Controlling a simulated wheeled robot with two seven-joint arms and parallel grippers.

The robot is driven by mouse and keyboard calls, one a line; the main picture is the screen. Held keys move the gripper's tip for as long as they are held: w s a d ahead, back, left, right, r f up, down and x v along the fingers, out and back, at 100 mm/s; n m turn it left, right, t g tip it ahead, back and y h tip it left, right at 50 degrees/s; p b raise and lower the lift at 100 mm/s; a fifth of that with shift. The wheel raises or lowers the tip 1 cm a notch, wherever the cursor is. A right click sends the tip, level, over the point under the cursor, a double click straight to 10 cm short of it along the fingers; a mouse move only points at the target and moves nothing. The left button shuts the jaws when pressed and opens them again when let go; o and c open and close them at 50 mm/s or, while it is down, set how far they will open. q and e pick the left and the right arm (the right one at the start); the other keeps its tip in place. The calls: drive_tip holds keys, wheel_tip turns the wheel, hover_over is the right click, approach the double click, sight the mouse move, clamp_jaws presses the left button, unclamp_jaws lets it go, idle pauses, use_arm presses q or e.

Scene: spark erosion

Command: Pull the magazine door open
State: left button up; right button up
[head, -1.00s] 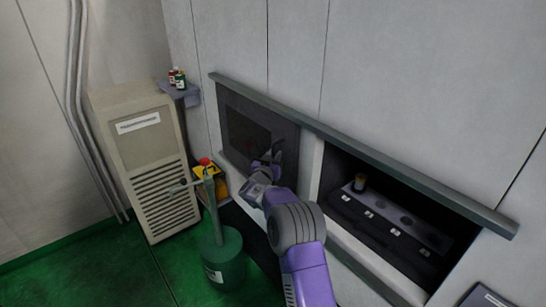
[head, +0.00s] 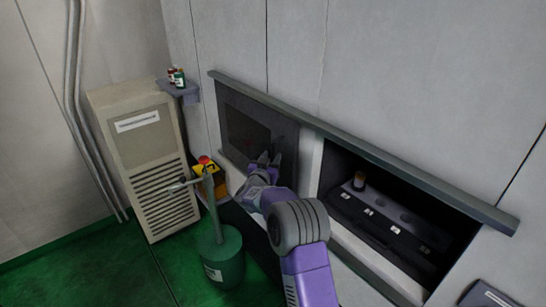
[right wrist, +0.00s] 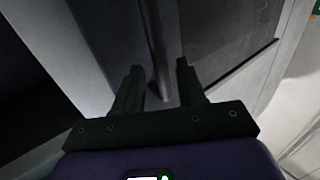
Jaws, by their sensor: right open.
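The door (head: 248,125) I take to be the magazine door is a dark panel with a window, under the long grey rail at the left of the wall recess. My right gripper (head: 268,160) is open and empty in front of the door's lower right part. In the right wrist view, the gripper (right wrist: 158,85) has its two dark fingers apart, with a vertical grey bar (right wrist: 153,40) showing between them; whether they touch it I cannot tell. The door's dark window (right wrist: 225,30) shows to the right. My left gripper is not in view.
A green canister (head: 222,262), a yellow box with a red button (head: 206,168) and a beige cabinet (head: 145,165) stand left. Bottles sit on a small shelf (head: 182,92).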

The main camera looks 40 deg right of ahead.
drive_tip(key=v, duration=0.4)
drive_tip(key=shift+s+a+b, duration=0.15)
drive_tip(key=shift+a+b, duration=0.15)
drive_tip(key=shift+b, duration=0.05)
drive_tip(key=s+a+f+n+y+b, duration=0.2)
drive_tip(key=a+f+y, duration=0.3)
drive_tip(key=f, duration=0.6)
drive_tip(key=s+a+f+n+y+b, duration=0.1)
drive_tip(key=a+f+n+y+b, duration=0.1)
drive_tip(key=a+f, duration=0.7)
drive_tip(key=s+a+f+n+y+b, duration=0.2)
drive_tip(key=a+f+y, duration=0.2)
drive_tip(key=f, duration=0.9)
drive_tip(key=s+a+f+n+g+y+b, duration=0.2)
drive_tip(key=s+a+f+g+y, duration=0.2)
drive_tip(key=s+a+f, duration=0.7)
drive_tip(key=s+a+f+g+y+b, duration=0.1)
drive_tip(key=s+a+f+g+y, duration=0.1)
drive_tip(key=s, duration=0.6)
drive_tip(key=s+a+f+g+y+b, duration=0.2)
drive_tip(key=s+a+f+g, duration=0.1)
drive_tip(key=s+a+f, duration=0.2)
drive_tip(key=s+a, duration=0.2)
drive_tip(key=s, duration=0.2)
drive_tip(key=shift+a+n, duration=0.3)
drive_tip(key=shift+n, duration=0.1)
